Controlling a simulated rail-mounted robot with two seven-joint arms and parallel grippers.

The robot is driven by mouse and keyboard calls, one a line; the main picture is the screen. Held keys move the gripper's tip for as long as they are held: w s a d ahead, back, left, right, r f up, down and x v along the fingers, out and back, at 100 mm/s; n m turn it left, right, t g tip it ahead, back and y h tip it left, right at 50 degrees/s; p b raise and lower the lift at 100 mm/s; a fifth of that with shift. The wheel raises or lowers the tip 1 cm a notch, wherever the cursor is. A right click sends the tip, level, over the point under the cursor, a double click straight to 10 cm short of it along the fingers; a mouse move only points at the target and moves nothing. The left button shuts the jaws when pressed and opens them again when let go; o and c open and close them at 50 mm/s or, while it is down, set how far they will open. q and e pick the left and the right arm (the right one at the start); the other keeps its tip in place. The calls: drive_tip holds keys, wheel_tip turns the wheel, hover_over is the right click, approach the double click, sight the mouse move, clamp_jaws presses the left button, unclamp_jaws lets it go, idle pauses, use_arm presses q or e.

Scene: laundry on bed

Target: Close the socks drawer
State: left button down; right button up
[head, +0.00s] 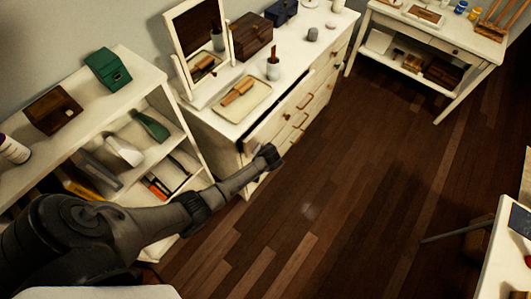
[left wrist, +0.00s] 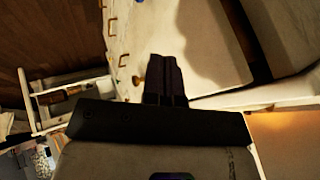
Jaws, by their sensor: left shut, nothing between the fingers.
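The white dresser (head: 225,140) stands at the centre of the head view. A top drawer (head: 262,137) is pulled out a little, with a dark gap behind its front; I cannot read any label marking it as the socks drawer. My left gripper (head: 270,154) is shut and empty, at the near left end of that drawer's front. In the left wrist view the shut fingers (left wrist: 165,60) are close to a white front, beside a brass knob (left wrist: 138,80); I cannot tell whether they touch it. My right gripper is not in view.
A mirror (head: 200,35), a tray (head: 241,98) and a brown box (head: 251,36) stand on the dresser. A white shelf unit (head: 170,120) is at left, under my arm. A white table (head: 440,40) is at back right. The wooden floor (head: 340,190) is clear.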

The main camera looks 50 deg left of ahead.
use_arm(q)
drive_tip(key=v, duration=0.8)
drive_tip(key=w+d+f+n+t+h+b, duration=0.3)
drive_tip(key=w+d+f+b, duration=1.15)
drive_tip(key=b, duration=1.45)
drive_tip(key=w+d+r+n+t+h+b, duration=0.3)
drive_tip(key=w+d+t+h+b, duration=0.45)
drive_tip(key=w, duration=0.25)
wheel_tip(320, 180, up, 6)
drive_tip(key=w+a+n+t+y, duration=0.1)
drive_tip(key=a+n+t+y, duration=0.1)
drive_tip(key=n+t+y, duration=0.55)
drive_tip(key=m+g+y, duration=1.4)
drive_tip(key=m+g, duration=1.1)
drive_tip(key=m, duration=0.8)
approach(256, 142)
drive_tip(key=a, duration=0.2)
drive_tip(key=s+a+b, duration=0.1)
drive_tip(key=a, duration=0.2)
drive_tip(key=a+f, duration=0.1)
drive_tip(key=a, duration=0.1)
drive_tip(key=shift+s+a, duration=0.15)
drive_tip(key=shift+a, duration=0.05)
